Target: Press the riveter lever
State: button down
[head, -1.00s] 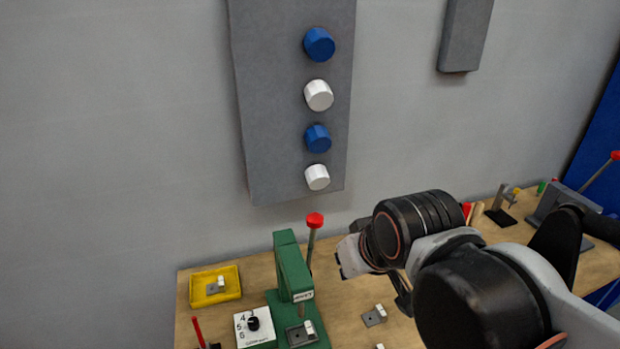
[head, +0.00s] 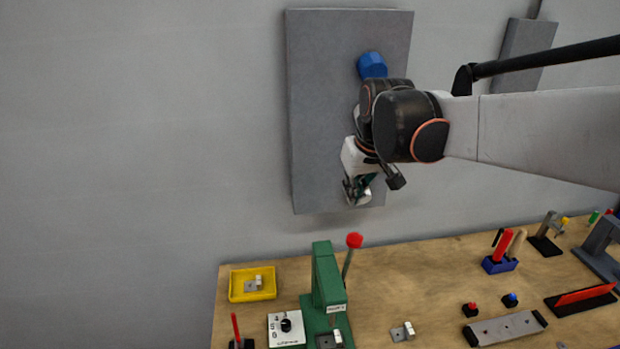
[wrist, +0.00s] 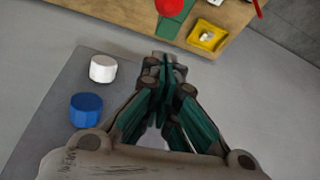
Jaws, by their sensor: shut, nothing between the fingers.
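The riveter (head: 325,283) is a green upright press on the wooden bench. Its lever (head: 348,260) rises behind it on the right and ends in a red knob (head: 354,240). In the wrist view the red knob (wrist: 172,8) shows at the top edge, beyond the fingertips, beside the green riveter body (wrist: 180,30). My gripper (head: 357,192) is shut and empty, pointing down. In the head view it is above the knob, in front of the lower part of the grey wall panel. It appears apart from the lever.
A yellow tray (head: 238,285), dial box (head: 286,330) and metal part (head: 402,332) are on the bench (head: 410,290).

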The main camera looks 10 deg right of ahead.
jog(key=shift+w+f, duration=0.2)
jog(key=shift+w, duration=0.4)
jog(key=shift+w+f, duration=0.15)
jog(key=shift+w, duration=0.4)
notch_tip(320, 180, down, 9)
jog(key=p, duration=0.1)
jog(key=shift+s+f+p, duration=0.2)
jog(key=shift+s+p, duration=0.1)
jog(key=shift+p, duration=0.05)
jog(key=shift+s, duration=0.15)
